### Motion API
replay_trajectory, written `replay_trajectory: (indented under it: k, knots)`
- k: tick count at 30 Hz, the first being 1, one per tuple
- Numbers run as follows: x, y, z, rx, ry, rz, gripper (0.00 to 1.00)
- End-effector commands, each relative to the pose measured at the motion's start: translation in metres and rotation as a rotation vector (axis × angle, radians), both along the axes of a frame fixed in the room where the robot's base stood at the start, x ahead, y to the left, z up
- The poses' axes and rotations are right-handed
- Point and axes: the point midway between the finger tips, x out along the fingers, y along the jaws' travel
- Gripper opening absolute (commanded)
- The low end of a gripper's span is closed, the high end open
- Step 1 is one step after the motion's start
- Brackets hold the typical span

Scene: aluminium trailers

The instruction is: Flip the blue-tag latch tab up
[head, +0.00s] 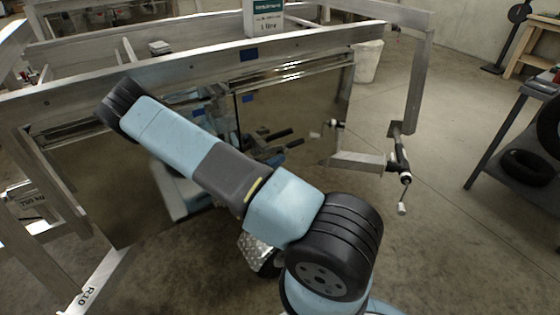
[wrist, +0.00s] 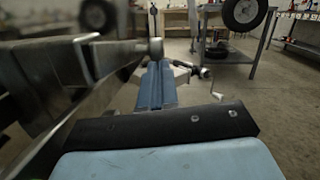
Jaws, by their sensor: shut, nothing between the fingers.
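A blue tag (head: 250,55) sits on the near face of the trailer's top rail (head: 310,44) in the head view. More blue patches (head: 249,98) show on or reflected in the shiny panel below it. I cannot make out the latch tab there. In the wrist view my gripper (wrist: 155,66) is shut and empty, its blue fingers together and pointing away from the camera. A bright metal upright piece (wrist: 87,58) and a round metal end (wrist: 155,47) stand left of and beyond the fingers. Whether either is the latch, or touches the fingers, I cannot tell.
The trailer's shiny side panel (head: 310,110) mirrors its surroundings. A crank jack (head: 402,165) hangs at the trailer's right end. A white bucket (head: 368,62) stands behind, and a dark table (head: 520,130) is at far right. The floor between the trailer and table is clear.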

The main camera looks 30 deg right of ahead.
Motion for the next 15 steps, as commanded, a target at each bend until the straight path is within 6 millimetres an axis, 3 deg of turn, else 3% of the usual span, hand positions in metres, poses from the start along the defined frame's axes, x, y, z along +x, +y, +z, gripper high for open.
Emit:
replay_trajectory:
  k: [6, 15]
  knots:
    - [0.000, -0.005, 0.004, -0.084, -0.001, 0.001, 0.00]
    - [0.000, -0.008, 0.009, -0.079, -0.002, 0.001, 0.00]
